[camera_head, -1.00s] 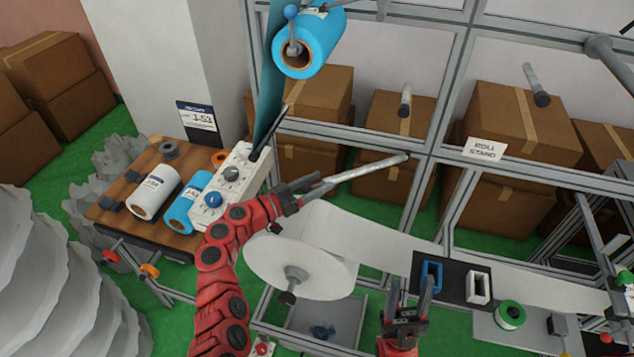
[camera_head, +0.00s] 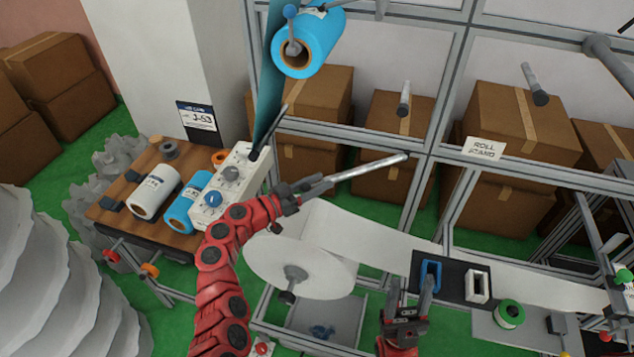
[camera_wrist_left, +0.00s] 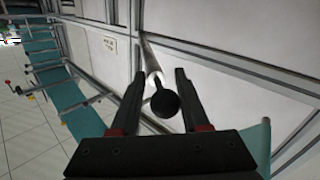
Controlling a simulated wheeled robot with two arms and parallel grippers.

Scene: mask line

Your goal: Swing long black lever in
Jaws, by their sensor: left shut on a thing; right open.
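A thin black bar (camera_head: 270,131), apparently the long black lever, slants up from the far end of the white control box (camera_head: 245,160), beside a teal sheet. My left gripper (camera_head: 325,181) is right of that box, apart from the bar. It is shut on a metal rod (camera_head: 365,168) that runs up right to the frame. In the left wrist view, the rod (camera_wrist_left: 152,62) and its round black end (camera_wrist_left: 165,103) lie between the fingers of my left gripper (camera_wrist_left: 156,78). My right gripper (camera_head: 410,288) is open and empty, low in the middle of the head view.
A big white roll (camera_head: 300,262) hangs below my left gripper, its web running right past a black panel (camera_head: 450,280). A blue roll (camera_head: 310,42) hangs above. A wooden table (camera_head: 120,205) with rolls is at left. Grey frame bars (camera_head: 435,130) stand behind my left gripper.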

